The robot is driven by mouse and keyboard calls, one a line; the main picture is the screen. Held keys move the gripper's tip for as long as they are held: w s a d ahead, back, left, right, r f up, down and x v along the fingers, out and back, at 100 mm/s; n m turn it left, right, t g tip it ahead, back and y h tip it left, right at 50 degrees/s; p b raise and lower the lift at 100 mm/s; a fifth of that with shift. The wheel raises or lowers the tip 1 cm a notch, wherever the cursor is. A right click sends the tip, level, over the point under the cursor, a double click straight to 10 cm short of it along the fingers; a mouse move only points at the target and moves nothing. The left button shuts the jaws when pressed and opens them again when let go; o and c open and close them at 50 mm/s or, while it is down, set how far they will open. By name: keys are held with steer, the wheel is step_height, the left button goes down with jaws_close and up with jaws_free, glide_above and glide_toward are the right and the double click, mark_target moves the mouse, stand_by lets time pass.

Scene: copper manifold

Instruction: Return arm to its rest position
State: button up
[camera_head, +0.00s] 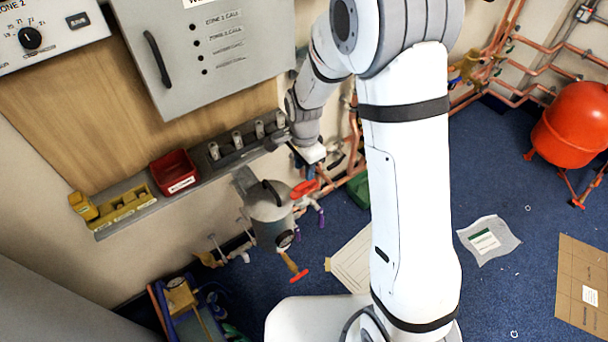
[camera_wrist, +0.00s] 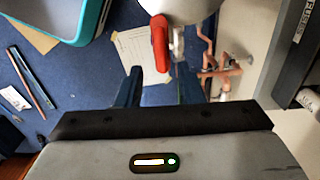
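My arm (camera_head: 410,190) stands in front of the panel in the head view, bent at the top and reaching down left. My gripper (camera_head: 312,165) is just above a red lever handle (camera_head: 303,189) on a grey vessel (camera_head: 268,212). In the wrist view my gripper (camera_wrist: 160,85) has its two dark fingers apart, with a gap between them. The red handle (camera_wrist: 160,43) shows beyond and between the fingertips, apart from both. Nothing is held. In the head view the fingers are too small to tell their opening.
A shelf (camera_head: 135,182) with a red bin (camera_head: 174,172) and yellow holder (camera_head: 122,207) runs along the wall, under a grey cabinet (camera_head: 220,75). Copper pipes (camera_head: 500,50) and a red tank (camera_head: 572,125) are at right. Blue floor (camera_head: 500,190) is open there, with papers.

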steer(key=shift+r, duration=0.85)
steer(key=shift+d+r, duration=0.1)
steer(key=shift+r, duration=0.15)
steer(key=s+d+r+n+t+p, duration=0.1)
steer(key=s+d+r+n+p, duration=0.1)
steer(key=s+d+r+n, duration=0.3)
steer(key=s+d+r+n+t+p, duration=0.1)
steer(key=s+d+r+n, duration=0.5)
steer(key=s+r, duration=0.7)
step_height(320, 180, up, 3)
steer(key=shift+s+d+f+t+p, duration=0.1)
steer(key=shift+s+d+t+p, duration=0.25)
steer(key=shift+d, duration=0.75)
